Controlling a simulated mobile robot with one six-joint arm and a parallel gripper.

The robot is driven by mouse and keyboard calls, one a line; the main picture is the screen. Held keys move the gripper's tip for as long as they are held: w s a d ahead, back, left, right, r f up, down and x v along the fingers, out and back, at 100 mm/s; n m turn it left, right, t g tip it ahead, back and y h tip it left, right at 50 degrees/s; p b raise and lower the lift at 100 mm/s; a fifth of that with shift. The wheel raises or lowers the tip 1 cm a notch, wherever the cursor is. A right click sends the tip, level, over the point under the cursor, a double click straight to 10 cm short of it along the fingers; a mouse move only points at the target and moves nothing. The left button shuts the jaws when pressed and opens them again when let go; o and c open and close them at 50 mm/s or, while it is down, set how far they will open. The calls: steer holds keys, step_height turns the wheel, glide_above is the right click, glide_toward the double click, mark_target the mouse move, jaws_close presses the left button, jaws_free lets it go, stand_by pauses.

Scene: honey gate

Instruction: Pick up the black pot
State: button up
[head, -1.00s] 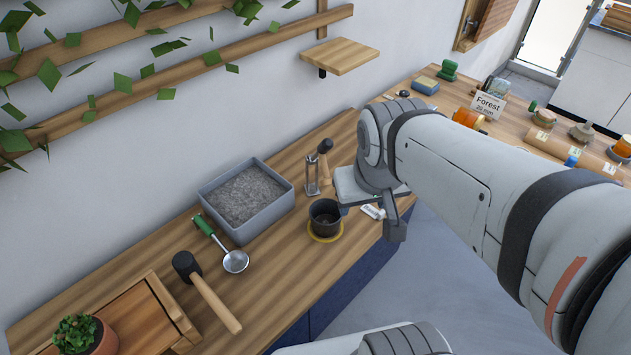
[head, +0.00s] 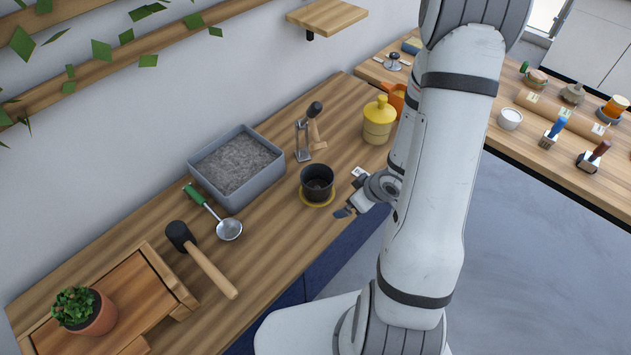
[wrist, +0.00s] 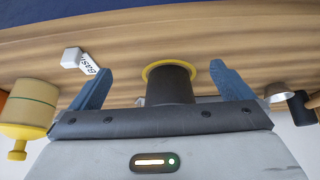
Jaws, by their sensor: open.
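The black pot (head: 316,184) stands upright on a round yellow saucer (head: 318,203) on the wooden counter, with dark contents inside. My gripper (head: 347,211) is just right of the pot and low in the head view, jaws open. In the wrist view, which is upside down, the pot (wrist: 170,88) shows between the two spread blue-grey fingers, apart from both. The saucer's yellow rim (wrist: 172,64) shows behind it. The part of the pot nearest the gripper body is hidden by the gripper's edge.
A grey tray of soil (head: 237,165) and a metal stand (head: 303,140) are behind the pot. A ladle (head: 228,229) and mallet (head: 205,262) lie left. A yellow jar (head: 378,121) stands at the upper right. A small white label (head: 358,172) is close by on the right.

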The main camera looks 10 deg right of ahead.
steer(key=shift+s+a+f, duration=0.1)
steer(key=shift+a+f, duration=0.15)
steer(key=shift+f, duration=0.1)
steer(key=shift+a+f+y+b, duration=0.2)
steer(key=shift+y+b, duration=0.1)
steer(key=shift+b, duration=0.15)
glide_toward(315, 180)
steer(key=shift+s+a+f, duration=0.25)
steer(key=shift+s+f, duration=0.3)
steer(key=shift+f, duration=0.05)
steer(key=shift+s+a+f, duration=0.25)
steer(key=shift+s+f, duration=0.3)
steer(key=shift+w+a, duration=0.85)
steer(key=shift+w, duration=0.35)
steer(key=x, duration=0.3)
steer(key=shift+f+b, duration=0.1)
steer(key=shift+b, duration=0.2)
steer(key=c, duration=1.1)
steer(key=shift+c, duration=0.2)
